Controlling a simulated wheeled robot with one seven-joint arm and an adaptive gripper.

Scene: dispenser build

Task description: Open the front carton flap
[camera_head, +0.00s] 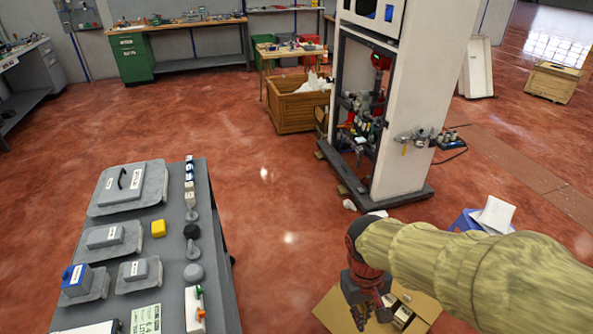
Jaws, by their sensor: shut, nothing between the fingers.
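An open-topped cardboard carton (424,305) stands on the floor at the bottom edge of the picture, right of centre, and its lower part is cut off. A tan flap (330,308) spreads out on its left side. Small pale and dark items (403,314) show inside it. My gripper (360,318) points down over the carton's left part, shut and empty. It hides part of the carton, and I cannot tell whether it touches a flap. The front flap cannot be made out clearly.
A grey table (220,270) with labelled lids, blocks and knobs stands at the left. A blue bin (464,221) with white sheets lies behind my arm. A white machine column (420,110) on a dark base stands beyond.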

